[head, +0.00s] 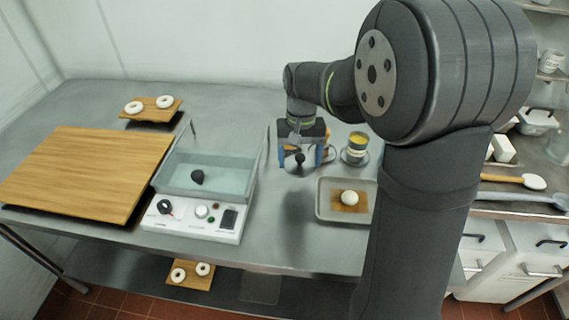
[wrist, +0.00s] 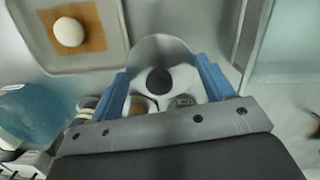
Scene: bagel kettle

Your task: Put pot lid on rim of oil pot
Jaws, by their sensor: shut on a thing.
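My gripper (head: 300,157) is shut on the pot lid (head: 293,168), a small shiny round disc with a black knob. In the wrist view the lid (wrist: 181,78) sits between the two blue fingers, held above the table. A small metal pot with yellow contents (head: 356,143), which looks like the oil pot, stands on a round base to the right of my gripper. The lid is apart from it. Small round items partly show behind the lid in the wrist view; I cannot tell which they are.
A grey tray (head: 323,215) with a pale ball (head: 349,198) on a wooden board lies front right. A water-filled kettle (head: 246,185) with a control panel stands left. A large wooden board (head: 80,170) is farther left. Table between kettle and tray is clear.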

